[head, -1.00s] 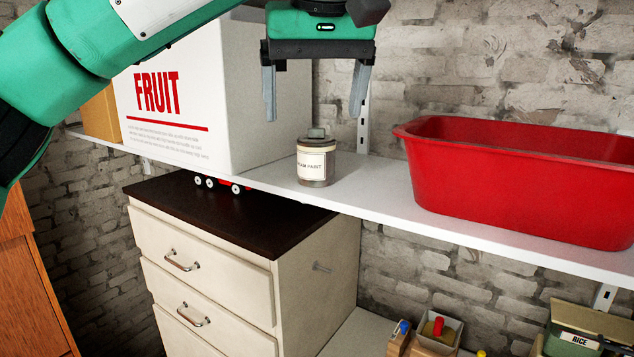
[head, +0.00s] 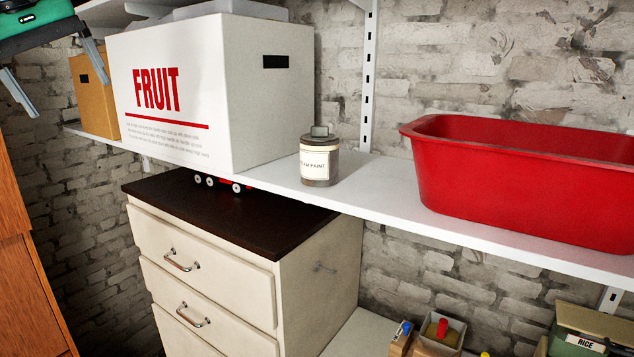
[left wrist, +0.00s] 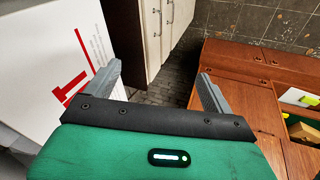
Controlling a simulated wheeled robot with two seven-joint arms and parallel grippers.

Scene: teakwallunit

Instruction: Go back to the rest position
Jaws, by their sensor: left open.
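My left gripper (head: 62,85) is at the top left corner of the head view, partly cut off by the frame edge. Its two grey fingers are spread and nothing is between them. In the left wrist view the open fingers (left wrist: 158,76) stand above a narrow strip of floor, with the white box to their left and wooden furniture to their right. My right gripper is in neither view.
A white FRUIT box (head: 265,105), a paint jar (head: 319,165) and a red tub (head: 510,185) stand on the white shelf (head: 385,195). A drawer cabinet (head: 315,285) is below. Wooden furniture (left wrist: 245,80) is near the left gripper.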

